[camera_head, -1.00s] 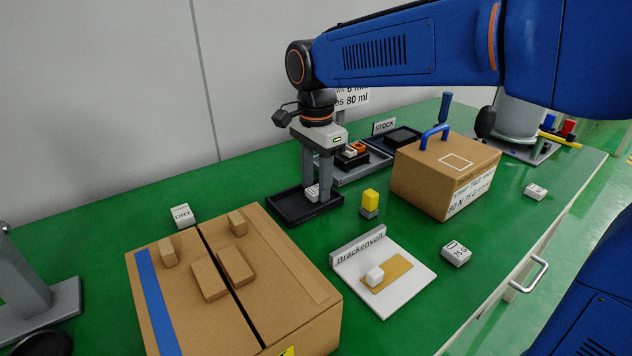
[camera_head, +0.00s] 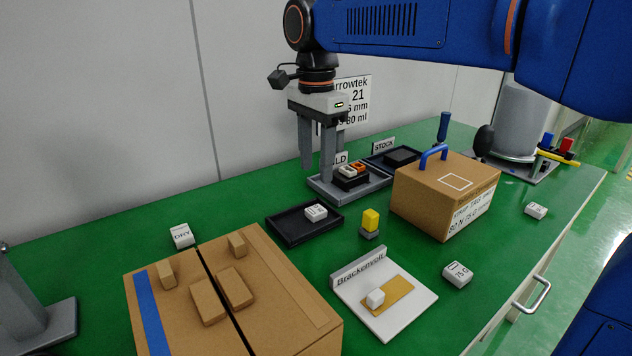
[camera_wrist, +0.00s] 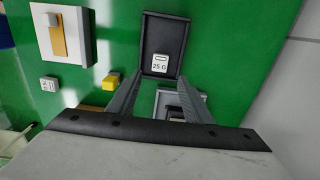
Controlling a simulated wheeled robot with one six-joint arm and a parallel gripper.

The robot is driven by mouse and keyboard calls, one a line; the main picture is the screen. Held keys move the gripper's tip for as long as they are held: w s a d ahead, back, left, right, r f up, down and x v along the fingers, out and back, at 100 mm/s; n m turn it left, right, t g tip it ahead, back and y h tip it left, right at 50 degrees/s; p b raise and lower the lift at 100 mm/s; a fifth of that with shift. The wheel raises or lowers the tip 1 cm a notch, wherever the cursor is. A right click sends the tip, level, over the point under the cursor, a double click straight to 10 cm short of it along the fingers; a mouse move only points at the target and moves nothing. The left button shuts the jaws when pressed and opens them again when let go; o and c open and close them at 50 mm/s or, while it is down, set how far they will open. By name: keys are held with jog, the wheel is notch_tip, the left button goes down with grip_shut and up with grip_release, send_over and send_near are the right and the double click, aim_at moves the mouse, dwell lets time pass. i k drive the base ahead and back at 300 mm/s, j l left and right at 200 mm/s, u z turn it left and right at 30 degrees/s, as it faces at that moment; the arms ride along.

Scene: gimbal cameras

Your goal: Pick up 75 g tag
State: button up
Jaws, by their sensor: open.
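The 75 g tag (camera_head: 457,274) is a small white block with dark lettering, lying flat on the green bench right of the white Brackenvolt board. A small white tag (camera_wrist: 49,83) beside the board in the wrist view appears to be the same one. My gripper (camera_head: 318,170) is open and empty, raised above the bench behind the black tray (camera_head: 288,234), well left of and behind the 75 g tag. A white tag marked 25 G (camera_wrist: 159,63) lies in that tray, beyond my fingertips (camera_wrist: 160,78) in the wrist view.
The Brackenvolt board (camera_head: 398,322) holds a small white block. A yellow-topped block (camera_head: 370,222) stands behind it. A cardboard box with a blue handle (camera_head: 432,202) stands behind the 75 g tag. Another white tag (camera_head: 535,211) lies right. A large carton (camera_head: 290,318) fills the front left.

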aim_at(457, 274)
jog(key=k, duration=1)
